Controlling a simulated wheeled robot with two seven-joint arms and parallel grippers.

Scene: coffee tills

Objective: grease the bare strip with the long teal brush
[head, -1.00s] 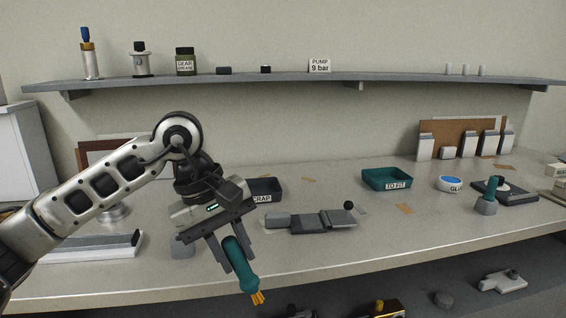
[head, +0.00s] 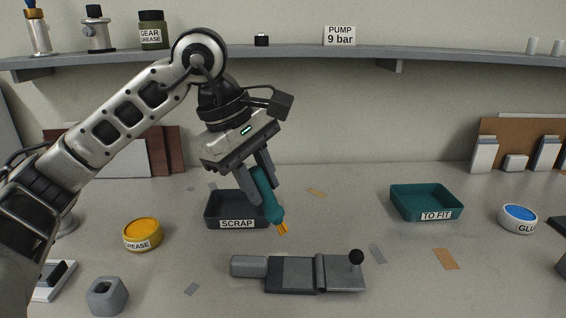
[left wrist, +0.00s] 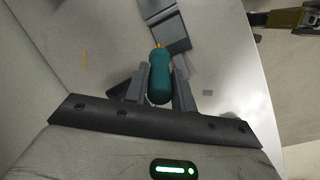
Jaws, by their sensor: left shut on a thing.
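My left gripper (head: 259,180) is shut on the teal brush (head: 266,197), whose handle sits between the two fingers. The brush points down and slightly right, with its orange bristles (head: 283,229) lowest. The bristles appear above and behind the flat grey device (head: 291,272) with a black ball knob, apart from it. I cannot tell which part of the device is the bare strip. The teal handle also shows between the fingers in the left wrist view (left wrist: 160,80). A yellow pot (head: 142,237) labelled GREASE stands at left.
A dark SCRAP tray (head: 236,224) stands behind the brush. A teal TO FIT tray (head: 426,215) and a blue-topped glue pot (head: 518,225) stand at right. A grey holder (head: 107,296) is at front left. The shelf (head: 300,53) runs along the wall above.

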